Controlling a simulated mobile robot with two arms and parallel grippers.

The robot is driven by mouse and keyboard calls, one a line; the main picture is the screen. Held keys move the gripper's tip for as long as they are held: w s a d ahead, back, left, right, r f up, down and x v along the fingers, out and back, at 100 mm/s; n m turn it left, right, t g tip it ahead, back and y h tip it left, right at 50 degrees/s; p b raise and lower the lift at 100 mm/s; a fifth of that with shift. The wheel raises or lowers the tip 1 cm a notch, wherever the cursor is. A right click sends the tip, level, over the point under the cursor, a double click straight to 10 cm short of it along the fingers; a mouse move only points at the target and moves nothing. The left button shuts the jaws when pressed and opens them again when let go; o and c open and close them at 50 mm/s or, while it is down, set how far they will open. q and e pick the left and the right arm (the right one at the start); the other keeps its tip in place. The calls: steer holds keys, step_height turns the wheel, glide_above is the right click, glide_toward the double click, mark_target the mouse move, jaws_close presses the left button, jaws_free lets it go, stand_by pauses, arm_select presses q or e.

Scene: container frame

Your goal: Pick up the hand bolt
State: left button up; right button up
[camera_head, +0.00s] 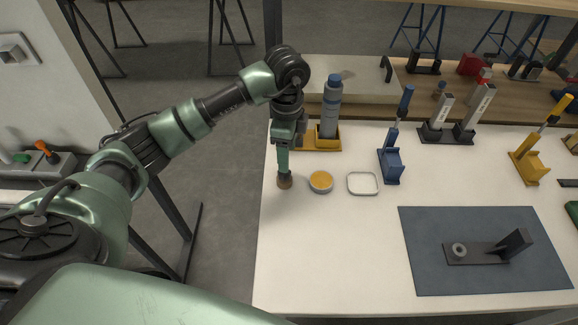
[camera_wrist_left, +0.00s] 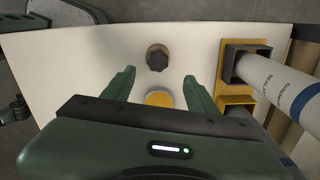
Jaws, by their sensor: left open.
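The hand bolt, a dark lobed knob (camera_head: 285,182), stands on the white table near its left edge. In the left wrist view the knob (camera_wrist_left: 157,58) shows just beyond the gap between the fingertips. My left gripper (camera_head: 283,165) points down at the knob in the head view, its fingertips close to the top of it. In the left wrist view its two green fingers (camera_wrist_left: 159,77) are spread apart with nothing held between them. I cannot tell whether a finger touches the knob. The lower part of the bolt is hidden. My right gripper is not in view.
A round yellow-topped tin (camera_head: 321,181) and a white ring-shaped tray (camera_head: 363,183) lie just right. A yellow holder (camera_head: 326,142) with a grey bottle (camera_head: 331,108) stands behind. A blue-grey mat (camera_head: 425,250) carries a black bracket (camera_head: 480,253). The table's front left is clear.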

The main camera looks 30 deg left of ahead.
arm_select(q)
steer(key=f, duration=0.1)
steer(key=s+f+p, duration=0.1)
steer(key=f, duration=0.1)
steer(key=shift+a, duration=0.2)
step_height(320, 180, down, 3)
steer(key=shift+w+f+p, duration=0.1)
steer(key=shift+w+p, duration=0.05)
steer(key=shift+p, duration=0.25)
steer(key=c, duration=1.1)
jaws_close()
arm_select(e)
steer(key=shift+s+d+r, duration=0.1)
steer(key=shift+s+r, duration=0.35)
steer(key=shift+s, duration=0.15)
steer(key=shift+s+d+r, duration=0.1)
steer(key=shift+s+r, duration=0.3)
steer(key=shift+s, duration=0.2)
